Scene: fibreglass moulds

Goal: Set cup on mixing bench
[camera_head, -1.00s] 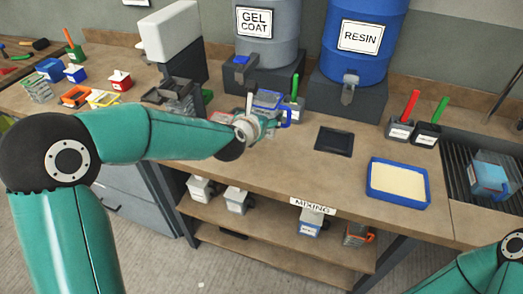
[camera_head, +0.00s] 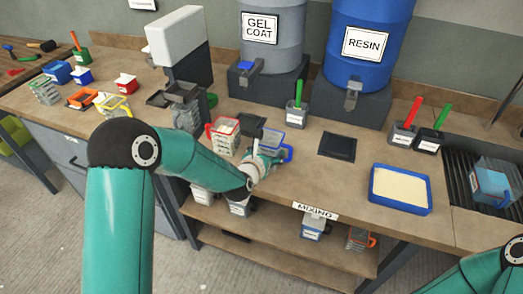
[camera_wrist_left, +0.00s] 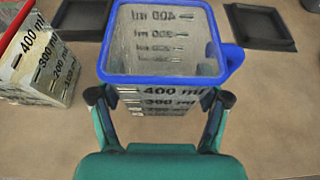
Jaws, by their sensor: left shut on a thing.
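A clear measuring cup with a blue rim and handle (camera_head: 280,148) is above or on the mixing bench (camera_head: 300,183); I cannot tell whether its base touches. My left gripper (camera_head: 260,158) is shut on it. In the left wrist view the cup (camera_wrist_left: 165,72) appears upright, with black millilitre marks, between the two fingers (camera_wrist_left: 160,106). In the head view the wrist hides part of the cup. My right gripper is out of view; only part of the right arm shows at lower right.
A red-rimmed cup (camera_head: 222,135) stands left of the held cup; it also shows in the left wrist view (camera_wrist_left: 45,62). A dark square pad (camera_head: 337,146), a blue tray (camera_head: 400,188) and a green-handled brush pot (camera_head: 297,112) are on the bench. Bare bench lies around the "MIXING" label (camera_head: 316,211).

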